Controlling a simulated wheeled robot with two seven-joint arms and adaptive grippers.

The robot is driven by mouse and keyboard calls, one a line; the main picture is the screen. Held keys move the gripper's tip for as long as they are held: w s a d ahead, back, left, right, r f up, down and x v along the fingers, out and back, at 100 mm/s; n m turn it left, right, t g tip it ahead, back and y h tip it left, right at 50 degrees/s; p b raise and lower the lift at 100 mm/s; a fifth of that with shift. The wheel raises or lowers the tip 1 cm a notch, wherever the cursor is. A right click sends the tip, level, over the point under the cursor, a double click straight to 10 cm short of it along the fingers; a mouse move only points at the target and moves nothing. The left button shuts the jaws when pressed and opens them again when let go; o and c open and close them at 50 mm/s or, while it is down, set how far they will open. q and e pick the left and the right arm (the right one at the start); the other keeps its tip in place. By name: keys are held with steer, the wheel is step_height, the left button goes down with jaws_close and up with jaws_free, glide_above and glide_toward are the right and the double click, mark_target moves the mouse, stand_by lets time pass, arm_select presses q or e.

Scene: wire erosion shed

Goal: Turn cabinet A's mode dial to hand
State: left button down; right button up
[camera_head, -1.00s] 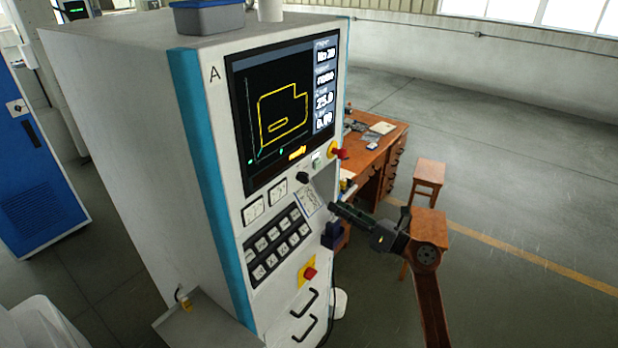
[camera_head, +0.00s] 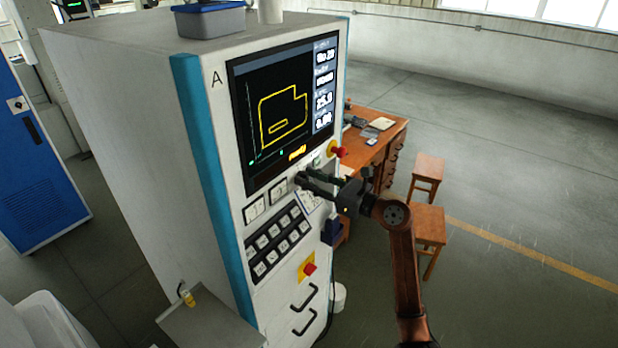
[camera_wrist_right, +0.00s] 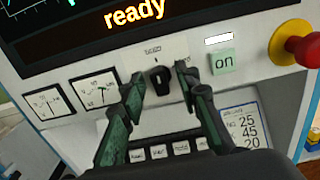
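Cabinet A (camera_head: 120,110) is a tall white cabinet with a teal edge stripe and a screen reading "ready". Its mode dial (camera_wrist_right: 160,80) is a small black knob on a pale plate below the screen, in the right wrist view. The lettering around it is too small to read and its setting is unclear. My right gripper (camera_head: 305,181) is at the panel, open, with one finger on each side of the dial in the right wrist view (camera_wrist_right: 163,84). I cannot tell whether the fingers touch it. In the head view the fingers hide the dial. My left gripper is out of view.
A green "on" button (camera_wrist_right: 223,63) and a red emergency knob (camera_wrist_right: 304,48) on yellow sit right of the dial. Two gauges (camera_wrist_right: 95,91) are left. Below are a button panel (camera_head: 277,243) and another red knob (camera_head: 309,268). A desk (camera_head: 385,140) stands behind.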

steer(key=shift+c, duration=0.5)
jaws_close()
steer(key=m+p, duration=0.2)
steer(key=shift+w+d+r+m, duration=0.1)
steer(key=shift+m, duration=0.3)
steer(key=shift+w+d+m+p, duration=0.1)
steer(key=shift+m+p, duration=5.5)
steer(key=shift+p, duration=0.55)
steer(key=shift+f, duration=0.2)
